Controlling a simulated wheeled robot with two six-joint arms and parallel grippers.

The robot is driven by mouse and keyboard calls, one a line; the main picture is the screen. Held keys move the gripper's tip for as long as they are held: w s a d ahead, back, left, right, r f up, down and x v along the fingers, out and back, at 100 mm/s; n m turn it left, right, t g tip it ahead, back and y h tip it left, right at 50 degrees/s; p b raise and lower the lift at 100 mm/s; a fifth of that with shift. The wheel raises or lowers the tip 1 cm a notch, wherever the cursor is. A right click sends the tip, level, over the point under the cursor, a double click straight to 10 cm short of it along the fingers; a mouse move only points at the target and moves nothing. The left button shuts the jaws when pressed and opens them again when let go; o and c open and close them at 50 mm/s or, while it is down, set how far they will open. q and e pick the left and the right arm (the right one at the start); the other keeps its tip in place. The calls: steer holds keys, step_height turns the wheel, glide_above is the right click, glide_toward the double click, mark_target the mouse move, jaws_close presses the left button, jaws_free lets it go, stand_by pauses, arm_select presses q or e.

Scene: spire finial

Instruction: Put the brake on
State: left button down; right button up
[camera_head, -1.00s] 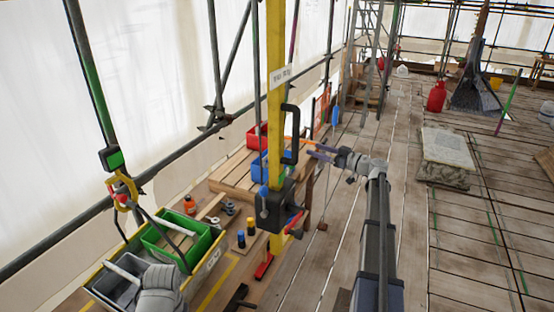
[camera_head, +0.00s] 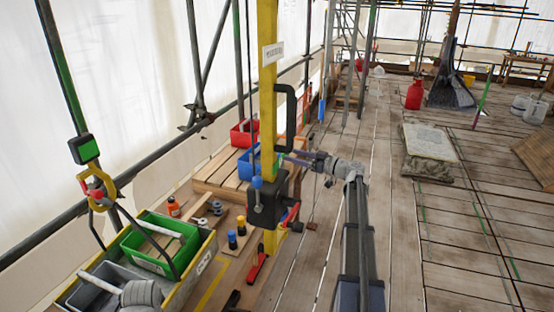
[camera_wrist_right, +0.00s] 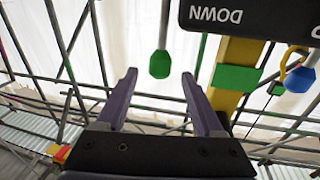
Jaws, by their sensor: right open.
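My right gripper (camera_head: 282,158) is open and empty beside the post, just above the box. In the right wrist view, a green knob on a grey rod (camera_wrist_right: 160,64) shows just beyond and between the open fingertips (camera_wrist_right: 160,78); I see no contact. A black plate reading DOWN upside down (camera_wrist_right: 240,17) and a blue part (camera_wrist_right: 300,78) are to its right. Which part is the brake is not labelled. My left gripper is not in view.
A yellow-edged crate (camera_head: 205,262) with a green tray and a mallet stands at lower left, under a hanging yellow hook (camera_head: 98,190). Red (camera_head: 243,133) and blue (camera_head: 246,166) bins sit on a wooden platform behind the post. Open planks lie right.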

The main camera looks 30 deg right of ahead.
mark_target(282, 164)
steer(key=x, duration=0.7)
steer(key=shift+w+a+f, duration=0.2)
steer(key=shift+w+f, duration=0.05)
steer(key=shift+w, duration=0.1)
jaws_close()
stand_by(0.5)
stand_by(0.9)
